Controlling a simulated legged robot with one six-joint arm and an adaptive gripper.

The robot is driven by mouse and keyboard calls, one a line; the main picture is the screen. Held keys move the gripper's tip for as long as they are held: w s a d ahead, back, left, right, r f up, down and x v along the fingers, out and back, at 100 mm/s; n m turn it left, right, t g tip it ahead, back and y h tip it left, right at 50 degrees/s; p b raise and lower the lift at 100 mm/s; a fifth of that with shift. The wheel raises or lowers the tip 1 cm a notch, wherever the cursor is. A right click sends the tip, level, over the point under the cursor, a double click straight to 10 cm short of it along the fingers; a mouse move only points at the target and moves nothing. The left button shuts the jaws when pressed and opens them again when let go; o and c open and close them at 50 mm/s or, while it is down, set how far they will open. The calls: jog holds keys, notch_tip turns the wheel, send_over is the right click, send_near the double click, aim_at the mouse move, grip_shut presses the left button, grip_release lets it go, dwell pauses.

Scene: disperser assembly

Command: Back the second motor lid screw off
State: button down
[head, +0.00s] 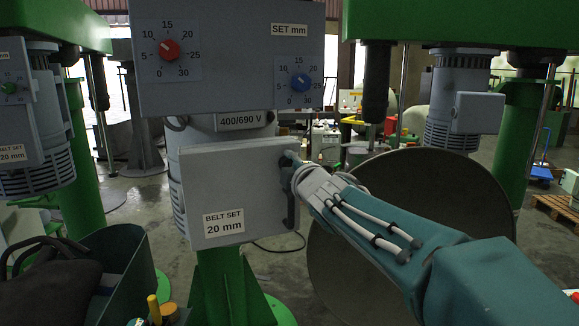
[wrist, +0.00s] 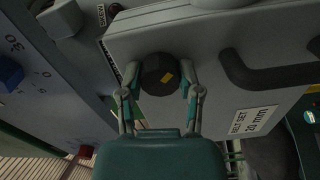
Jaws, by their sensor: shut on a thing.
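The motor lid (head: 225,185) is a grey box cover with a "BELT SET 20 mm" label and a dark handle (head: 291,205) along its right side. The lid also fills much of the wrist view (wrist: 215,50). My gripper (wrist: 161,82) is shut on this knob, with one finger on each side. In the head view my gripper (head: 290,172) is at the lid's upper right, hiding most of the knob.
Above the lid is a grey control box (head: 228,55) with a red dial (head: 169,49) and a blue dial (head: 300,82). A large round disc (head: 345,270) stands behind my arm. A dark green bin (head: 125,265) with a black bag is at lower left. Green machine columns stand on both sides.

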jog(key=shift+f+n, duration=0.2)
jog(key=shift+n, duration=0.7)
jog(key=shift+c, duration=1.3)
grip_release()
jog(key=shift+a+f, duration=0.1)
jog(key=shift+a, duration=0.15)
jog(key=shift+s+r, duration=0.1)
jog(key=shift+r, duration=0.1)
jog(key=v, duration=1.1)
jog(key=shift+s, duration=0.35)
